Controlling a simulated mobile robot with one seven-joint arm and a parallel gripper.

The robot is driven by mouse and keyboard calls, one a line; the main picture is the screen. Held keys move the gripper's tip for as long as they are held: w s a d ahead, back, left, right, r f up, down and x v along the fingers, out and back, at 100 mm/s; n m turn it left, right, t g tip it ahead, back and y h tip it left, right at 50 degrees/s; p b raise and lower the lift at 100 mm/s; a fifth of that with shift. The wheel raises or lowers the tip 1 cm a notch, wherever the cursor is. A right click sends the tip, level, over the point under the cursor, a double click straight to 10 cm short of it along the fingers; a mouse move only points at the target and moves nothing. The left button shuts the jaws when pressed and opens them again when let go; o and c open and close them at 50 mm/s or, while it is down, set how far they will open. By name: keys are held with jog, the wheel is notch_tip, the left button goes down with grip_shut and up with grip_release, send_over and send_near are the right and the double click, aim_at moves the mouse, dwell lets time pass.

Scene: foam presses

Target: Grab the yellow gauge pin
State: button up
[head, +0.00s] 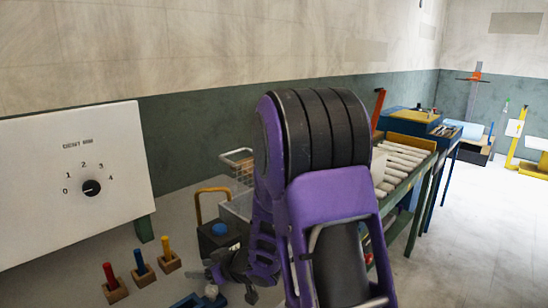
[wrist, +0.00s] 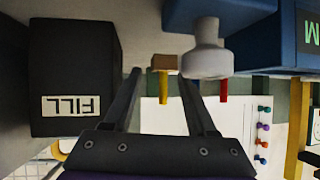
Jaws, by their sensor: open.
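The yellow gauge pin (head: 166,246) stands upright in a wooden block (head: 169,263), at the right end of a row with a blue pin (head: 140,262) and a red pin (head: 110,274). The wrist view is upside down; there the yellow gauge pin (wrist: 164,90) points down from its block (wrist: 164,63). My gripper (wrist: 162,78) is open and empty, its two fingers on either side of the yellow pin in that view. The pin seems to be beyond the fingertips. In the head view my gripper (head: 216,274) is small and partly dark, right of the pin.
A black box marked FILL (wrist: 75,75) is left in the wrist view. A pale grey knob (wrist: 206,52) on a blue body (wrist: 262,42) is close to the right finger. A white dial panel (head: 75,180) stands behind the pins.

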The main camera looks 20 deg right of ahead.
jog(key=t, duration=0.2)
send_near(167, 242)
jog(key=d+r, duration=0.1)
jog(key=d, duration=0.1)
jog(key=s+r, duration=0.2)
jog(key=s, duration=0.1)
jog(key=shift+n+y, duration=0.3)
jog(key=x, duration=0.4)
jog(key=b+x, duration=0.1)
jog(key=x, duration=0.3)
jog(key=f+x, duration=0.1)
jog(key=x, duration=0.4)
jog(key=shift+d+f+b, duration=0.1)
jog(key=shift+d+b, duration=0.15)
jog(key=shift+b, duration=0.1)
jog(key=x, duration=0.4)
jog(key=shift+s+a+f+b, duration=0.1)
jog(key=shift+f+b, duration=0.2)
jog(key=shift+b, duration=0.05)
jog(key=shift+w+a+f, duration=0.1)
jog(key=shift+w+a, duration=0.15)
jog(key=shift+w, duration=0.25)
grip_shut()
